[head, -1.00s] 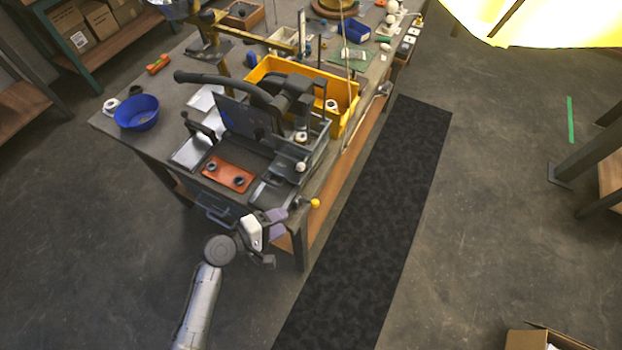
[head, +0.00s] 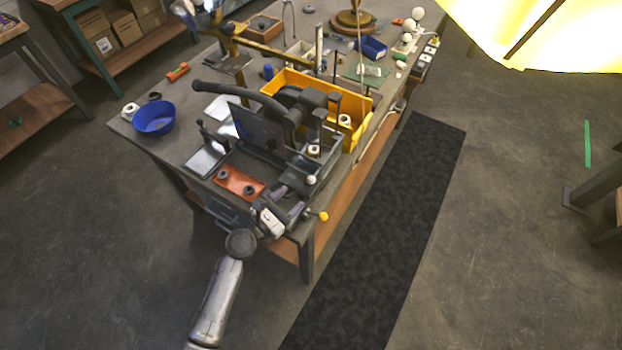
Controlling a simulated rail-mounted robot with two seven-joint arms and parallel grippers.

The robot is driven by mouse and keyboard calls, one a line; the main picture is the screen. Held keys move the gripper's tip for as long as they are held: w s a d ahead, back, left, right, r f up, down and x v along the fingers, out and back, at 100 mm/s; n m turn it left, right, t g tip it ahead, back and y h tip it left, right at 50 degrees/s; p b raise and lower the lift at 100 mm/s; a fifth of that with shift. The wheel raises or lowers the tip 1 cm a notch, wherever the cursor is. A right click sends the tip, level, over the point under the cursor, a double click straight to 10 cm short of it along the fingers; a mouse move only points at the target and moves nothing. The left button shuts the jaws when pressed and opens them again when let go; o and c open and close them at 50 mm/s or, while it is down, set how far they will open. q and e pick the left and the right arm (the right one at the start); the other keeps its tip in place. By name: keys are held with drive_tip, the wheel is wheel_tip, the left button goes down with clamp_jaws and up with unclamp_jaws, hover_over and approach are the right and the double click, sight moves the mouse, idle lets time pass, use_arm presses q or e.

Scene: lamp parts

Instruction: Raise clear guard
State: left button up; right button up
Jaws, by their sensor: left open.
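A dark machine (head: 290,100) with a long curved black handle stands at the near end of the workbench. An upright tinted panel (head: 257,130), which may be the clear guard, stands in its middle; I cannot tell for certain. An orange-red plate (head: 238,182) with two dark round pieces lies at its front. My left gripper (head: 288,202) is open at the machine's front right corner, beside the orange-red plate and below the panel. Whether its fingers touch the machine is unclear. My right gripper is not in view.
A yellow bin (head: 358,110) stands behind the machine. A blue bowl (head: 154,118) and a white roll (head: 130,109) sit at the bench's left. A yellow-knobbed lever (head: 322,216) sticks out right of my gripper. A black mat (head: 385,230) covers the floor on the right.

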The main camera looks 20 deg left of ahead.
sight(308, 183)
use_arm(q)
drive_tip(key=x, duration=0.8)
drive_tip(key=shift+w+d+b, duration=0.2)
drive_tip(key=shift+w+b, duration=0.15)
drive_tip(key=shift+b, duration=0.05)
clamp_jaws()
